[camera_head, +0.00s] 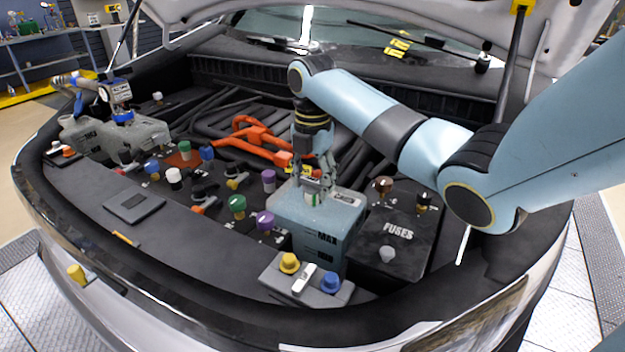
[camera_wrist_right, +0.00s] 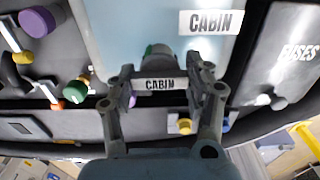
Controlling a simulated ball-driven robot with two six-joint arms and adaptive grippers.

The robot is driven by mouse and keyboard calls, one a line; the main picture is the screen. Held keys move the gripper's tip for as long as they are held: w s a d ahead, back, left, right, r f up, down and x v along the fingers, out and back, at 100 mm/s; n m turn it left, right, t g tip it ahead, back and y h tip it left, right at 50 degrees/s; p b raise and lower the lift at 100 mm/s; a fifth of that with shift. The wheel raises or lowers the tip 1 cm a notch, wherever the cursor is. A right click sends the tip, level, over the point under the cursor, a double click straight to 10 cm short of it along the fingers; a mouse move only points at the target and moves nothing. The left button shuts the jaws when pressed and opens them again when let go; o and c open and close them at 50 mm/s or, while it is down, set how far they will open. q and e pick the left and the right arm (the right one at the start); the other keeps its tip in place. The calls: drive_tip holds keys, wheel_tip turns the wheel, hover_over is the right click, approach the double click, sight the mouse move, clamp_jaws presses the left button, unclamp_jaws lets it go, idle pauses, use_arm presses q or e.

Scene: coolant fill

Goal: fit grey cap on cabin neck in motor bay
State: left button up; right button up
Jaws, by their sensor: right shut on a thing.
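The cabin reservoir is a pale blue tank (camera_head: 325,222) right of centre in the motor bay; its top carries a CABIN label in the right wrist view (camera_wrist_right: 211,22). My right gripper (camera_head: 313,191) points down over this tank. It is shut on a small grey round piece with green at its edge, seen in the right wrist view as the grey cap (camera_wrist_right: 160,66). A second CABIN label (camera_wrist_right: 159,85) shows between the fingers. The fingers hide the neck, so I cannot tell whether the cap touches it. My left gripper is not in view.
A black FUSES box (camera_head: 400,228) with a pale grey cap (camera_head: 388,254) stands right of the tank. A tray (camera_head: 270,275) with yellow and blue caps lies in front. Purple (camera_head: 265,221) and green (camera_head: 237,203) caps stand left. Orange cables (camera_head: 258,137) run behind.

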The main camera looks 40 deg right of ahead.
drive_tip(key=shift+p, duration=0.5)
idle(0.7)
drive_tip(key=shift+s+m+p, duration=0.1)
drive_tip(key=shift+m+p, duration=1.4)
drive_tip(key=shift+m+p, duration=1.25)
drive_tip(key=shift+m, duration=0.15)
drive_tip(key=shift+a+m+p, duration=0.1)
drive_tip(key=shift+m+p, duration=0.2)
drive_tip(key=shift+m, duration=0.2)
drive_tip(key=shift+m+p, duration=0.9)
drive_tip(key=shift+m, duration=0.3)
drive_tip(key=shift+f+m, duration=0.1)
drive_tip(key=shift+m, duration=0.2)
